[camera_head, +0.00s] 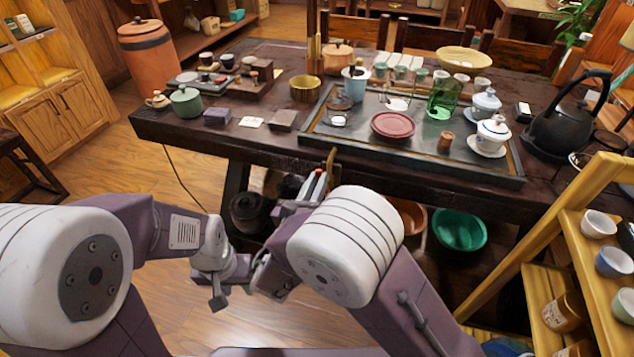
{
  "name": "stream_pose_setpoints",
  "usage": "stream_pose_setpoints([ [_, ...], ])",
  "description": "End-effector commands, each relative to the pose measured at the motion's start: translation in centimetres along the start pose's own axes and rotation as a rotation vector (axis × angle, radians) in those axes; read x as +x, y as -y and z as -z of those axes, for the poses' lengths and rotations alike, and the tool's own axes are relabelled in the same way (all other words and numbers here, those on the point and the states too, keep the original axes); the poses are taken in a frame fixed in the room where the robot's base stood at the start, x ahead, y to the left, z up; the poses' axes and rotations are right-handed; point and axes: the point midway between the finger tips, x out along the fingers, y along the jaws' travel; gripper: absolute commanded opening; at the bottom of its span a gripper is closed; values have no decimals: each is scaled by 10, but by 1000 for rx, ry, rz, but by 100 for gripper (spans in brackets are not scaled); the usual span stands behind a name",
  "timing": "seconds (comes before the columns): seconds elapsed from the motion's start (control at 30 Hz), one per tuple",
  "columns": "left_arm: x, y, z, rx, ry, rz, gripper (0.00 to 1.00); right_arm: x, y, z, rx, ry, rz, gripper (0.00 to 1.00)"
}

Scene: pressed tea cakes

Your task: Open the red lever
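A small red strip (318,174) shows just below the table's front edge, beside grey metal parts. I cannot tell for sure whether it is the red lever, nor how far it is turned. My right gripper (312,187) is at this spot under the edge, mostly hidden behind the white joint of my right arm. I cannot see whether its fingers touch the red strip. My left gripper (219,299) hangs low over the floor at left centre, away from the table. Its fingers are too small and dark to tell open from shut.
A green basin (460,229) and a dark pot (248,212) stand underneath. A wooden shelf (520,245) stands at right. Floor is free at left.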

Motion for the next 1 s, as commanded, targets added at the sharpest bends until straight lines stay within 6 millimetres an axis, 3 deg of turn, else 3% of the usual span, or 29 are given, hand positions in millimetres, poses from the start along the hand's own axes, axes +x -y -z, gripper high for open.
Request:
stream_pose_setpoints([
  [0.17,1,0,0,0,0,0,36,0,0,1,14,0,0,0],
  [0.43,16,0,-2,0,0,0,36,0,12,4,267,0,0,0],
  [0.7,15,0,-2,0,0,0,36,0,13,2,282,-1,0,0],
  [0.73,15,0,-2,0,0,0,36,0,13,2,281,-1,0,20],
  [0.8,15,0,-2,0,0,0,36,0,13,2,281,-1,0,36],
  [1.0,15,0,-2,0,0,0,36,0,13,2,280,-1,0,36],
])
